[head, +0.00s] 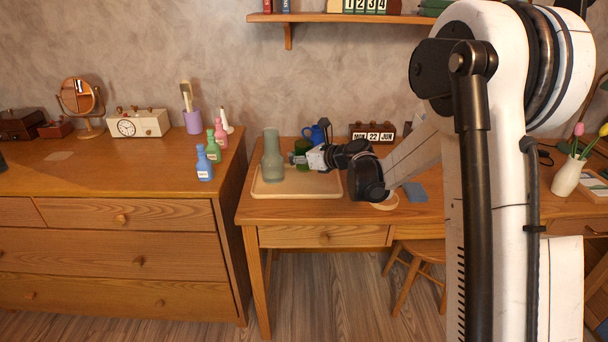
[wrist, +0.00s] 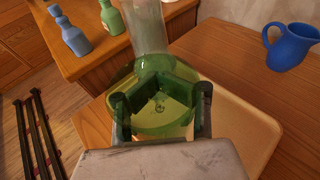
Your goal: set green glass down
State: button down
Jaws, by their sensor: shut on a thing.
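The green glass (wrist: 158,122) is between the fingers of my gripper (wrist: 160,105) in the wrist view, seen from above with its open rim up. In the head view the green glass (head: 302,146) shows partly behind my gripper (head: 298,159), over the wooden tray (head: 300,191). The gripper is shut on the glass. I cannot tell whether the glass's base touches the tray, as the hand hides it.
A blue jug (head: 314,134) and a calendar block (head: 372,132) stand at the back of the desk. Blue, green and pink bottles (head: 204,163) stand on the dresser to the left. The tray's front right part is bare.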

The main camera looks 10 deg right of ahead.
jog(key=b, duration=0.2)
send_over(306, 177)
jog(key=f, duration=0.4)
jog(key=shift+w+f, duration=0.15)
jog(key=shift+w, duration=0.05)
jog(key=shift+f+b, duration=0.55)
jog(key=shift+f, duration=1.4)
jog(key=shift+f, duration=0.2)
jog(key=c, duration=1.3)
grip_release()
jog(key=shift+r, duration=0.15)
